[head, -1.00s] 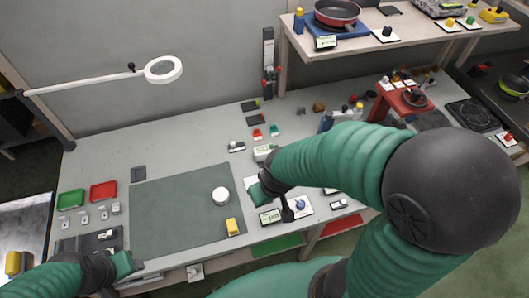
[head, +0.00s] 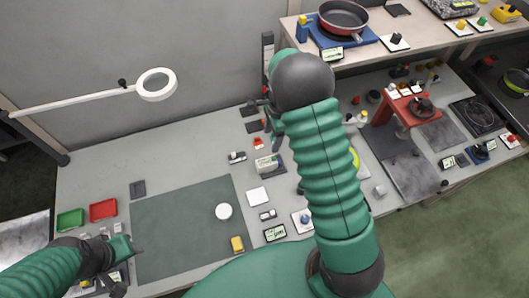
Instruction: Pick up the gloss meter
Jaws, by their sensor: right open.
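My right gripper (head: 272,122) is open, beyond this device near the back of the bench. It is partly hidden by my own arm, and nothing shows in it. My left gripper (head: 122,266) is low at the left, near the mat's front left corner. Its fingers are too unclear to read.
The dark green mat (head: 180,230) carries a white round piece (head: 223,211) and a yellow block (head: 237,244). A ring lamp (head: 157,84) reaches over the left. Green (head: 70,219) and red (head: 103,210) trays lie at left. A raised shelf (head: 385,55) stands at back right.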

